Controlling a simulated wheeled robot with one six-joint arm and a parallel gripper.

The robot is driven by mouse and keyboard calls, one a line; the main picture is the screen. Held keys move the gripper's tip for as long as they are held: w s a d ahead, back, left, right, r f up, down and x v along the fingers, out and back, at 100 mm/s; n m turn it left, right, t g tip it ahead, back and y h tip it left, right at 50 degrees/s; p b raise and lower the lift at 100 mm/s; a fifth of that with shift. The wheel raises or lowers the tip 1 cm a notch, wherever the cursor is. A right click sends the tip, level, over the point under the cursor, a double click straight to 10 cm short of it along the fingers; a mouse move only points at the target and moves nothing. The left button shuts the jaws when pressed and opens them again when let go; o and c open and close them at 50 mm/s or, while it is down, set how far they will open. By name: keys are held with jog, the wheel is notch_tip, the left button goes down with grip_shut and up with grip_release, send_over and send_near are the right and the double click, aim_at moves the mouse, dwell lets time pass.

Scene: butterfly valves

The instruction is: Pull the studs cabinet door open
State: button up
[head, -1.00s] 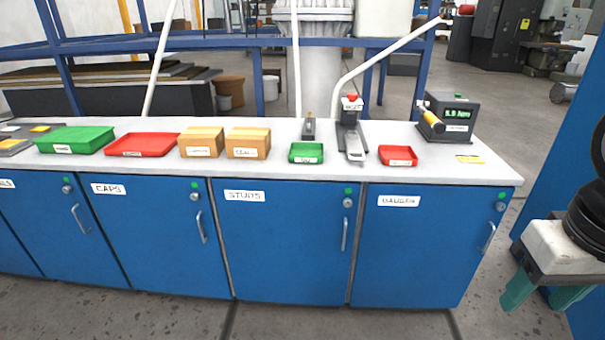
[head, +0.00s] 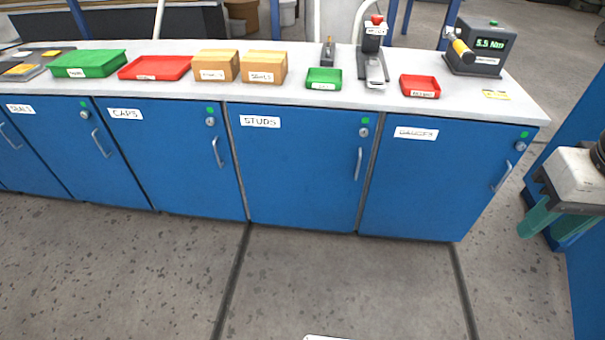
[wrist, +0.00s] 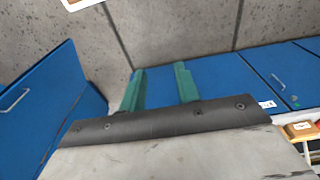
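The studs cabinet door (head: 295,175) is a blue panel with a white STUDS label, shut flush in the bench front in the head view. Its upright silver handle (head: 359,163) is near the right edge, below a round lock (head: 364,132) and a green marker. My gripper (head: 545,226) is at the right edge of the head view, right of the bench and apart from the handle. In the wrist view its two green fingers (wrist: 158,88) are spread with nothing between them. The studs handle cannot be made out in the wrist view.
The gauges door (head: 420,180) is right of the studs door and the caps door (head: 175,160) is left; both are shut. Trays, boxes and a torque tester (head: 478,50) stand on the worktop (head: 210,95). The floor (head: 330,275) before the studs door is clear.

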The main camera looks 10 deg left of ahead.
jog(key=shift+w+a+f, duration=0.1)
jog(key=shift+f, duration=0.2)
jog(key=shift+c, duration=0.3)
jog(key=w+a+f+n+g, duration=0.1)
jog(key=w+a+f, duration=0.2)
jog(key=w+f, duration=0.85)
jog(key=w+a+f+g, duration=0.1)
jog(key=w+a+f, duration=0.1)
jog(key=w+f, duration=1)
jog(key=w+a+f+t+y, duration=0.1)
jog(key=w+a+f+t, duration=0.15)
jog(key=w+f, duration=0.6)
jog(key=w+a+f+n+t, duration=0.15)
jog(key=w+f+t, duration=0.3)
jog(key=f, duration=0.75)
jog(key=w+a+f+t+y, duration=0.1)
jog(key=w+a+f+t, duration=0.15)
jog(key=w+f, duration=0.6)
jog(key=w+a+r+t, duration=0.1)
jog(key=w+r+t, duration=0.1)
jog(key=w+t, duration=0.1)
jog(key=w+a+r+t+y, duration=0.1)
jog(key=w+r+t, duration=0.2)
jog(key=w, duration=0.3)
jog(key=w+a+r+t, duration=0.2)
jog(key=w+r+t, duration=0.1)
jog(key=w, duration=0.2)
jog(key=shift+w+a, duration=0.1)
